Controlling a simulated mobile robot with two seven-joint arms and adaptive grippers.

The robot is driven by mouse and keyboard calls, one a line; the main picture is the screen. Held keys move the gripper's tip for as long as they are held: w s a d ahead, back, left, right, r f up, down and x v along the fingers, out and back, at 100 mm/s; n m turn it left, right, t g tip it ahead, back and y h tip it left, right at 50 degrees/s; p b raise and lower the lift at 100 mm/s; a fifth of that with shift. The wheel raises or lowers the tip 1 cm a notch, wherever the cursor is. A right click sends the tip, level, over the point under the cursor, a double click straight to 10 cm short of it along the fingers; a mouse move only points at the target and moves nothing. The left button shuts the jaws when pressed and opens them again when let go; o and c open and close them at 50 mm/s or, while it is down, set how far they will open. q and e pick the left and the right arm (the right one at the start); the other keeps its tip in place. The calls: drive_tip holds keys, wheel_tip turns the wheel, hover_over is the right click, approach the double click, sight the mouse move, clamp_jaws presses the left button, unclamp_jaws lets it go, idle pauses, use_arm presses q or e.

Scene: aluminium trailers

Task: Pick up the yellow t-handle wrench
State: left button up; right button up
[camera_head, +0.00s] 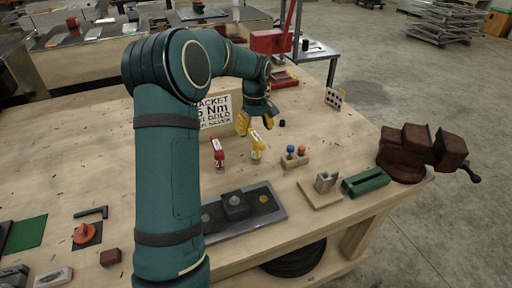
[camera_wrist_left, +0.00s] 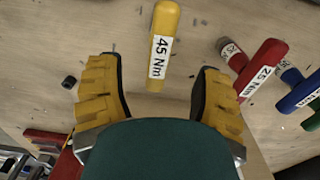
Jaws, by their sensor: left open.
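The yellow t-handle wrench (camera_head: 257,146) stands on the wooden workbench, right of a red t-handle wrench (camera_head: 218,152). My left gripper (camera_head: 257,121) is open above and just behind the yellow wrench in the head view. In the left wrist view, the yellow wrench (camera_wrist_left: 163,45) lies ahead of and between the open fingers of the left gripper (camera_wrist_left: 160,70), and its label reads 45 Nm. It appears clear of both fingers. The red wrench (camera_wrist_left: 262,68), labelled 25 Nm, is right of the right finger. My right gripper is out of view.
Blue (camera_wrist_left: 298,90) and green handles lie farther right in the wrist view. A printed sign (camera_head: 214,110) stands behind the wrenches. A small block with blue and orange knobs (camera_head: 295,160), a dark plate (camera_head: 265,218) and a vise (camera_head: 415,150) are nearby.

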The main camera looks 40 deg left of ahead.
sight(256, 145)
use_arm(q)
drive_tip(key=f+b, duration=0.1)
drive_tip(key=f, duration=0.6)
drive_tip(key=shift+d+f+b, duration=0.15)
drive_tip(key=shift+d+b, duration=0.05)
drive_tip(key=shift+b, duration=0.15)
clamp_jaws()
